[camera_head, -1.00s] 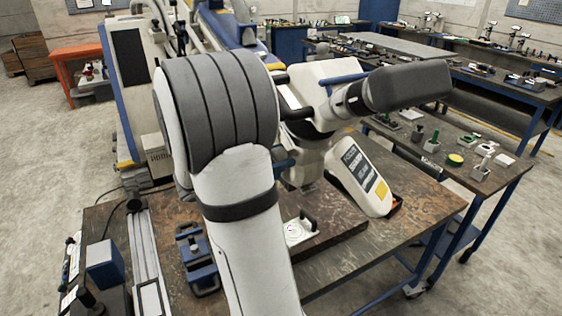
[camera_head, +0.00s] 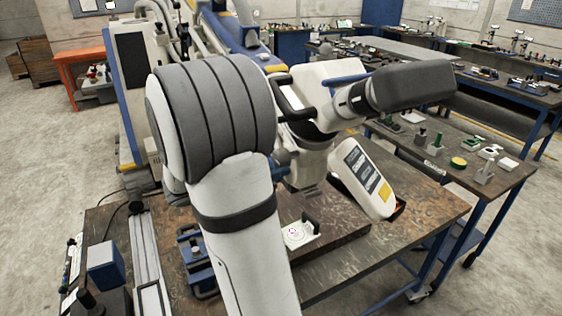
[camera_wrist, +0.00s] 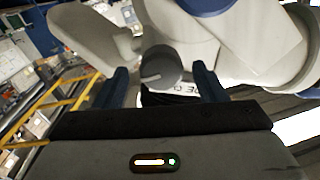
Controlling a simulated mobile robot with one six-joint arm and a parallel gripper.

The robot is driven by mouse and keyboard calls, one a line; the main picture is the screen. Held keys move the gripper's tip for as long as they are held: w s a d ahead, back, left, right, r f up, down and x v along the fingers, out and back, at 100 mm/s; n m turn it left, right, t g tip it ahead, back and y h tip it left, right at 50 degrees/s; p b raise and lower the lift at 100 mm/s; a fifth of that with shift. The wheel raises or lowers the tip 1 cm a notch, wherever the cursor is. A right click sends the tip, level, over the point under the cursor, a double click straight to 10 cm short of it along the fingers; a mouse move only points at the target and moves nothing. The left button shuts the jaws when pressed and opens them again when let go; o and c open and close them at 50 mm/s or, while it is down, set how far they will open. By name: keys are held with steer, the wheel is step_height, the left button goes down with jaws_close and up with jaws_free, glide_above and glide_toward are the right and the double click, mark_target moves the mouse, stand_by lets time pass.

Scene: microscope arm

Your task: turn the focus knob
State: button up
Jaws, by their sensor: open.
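My gripper (camera_wrist: 160,84) is open, one blue finger on each side of this knob. Gaps show between the fingers and the knob in this view; I cannot tell how deep the fingers reach. In the head view my arm hides most of the gripper and the knob.
A blue clamp-like fixture (camera_head: 197,260) stands left of my arm. A side table (camera_head: 470,170) with small parts is at right.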

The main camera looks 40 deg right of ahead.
steer(key=b+v, duration=0.1)
steer(key=v, duration=0.4)
stand_by(0.4)
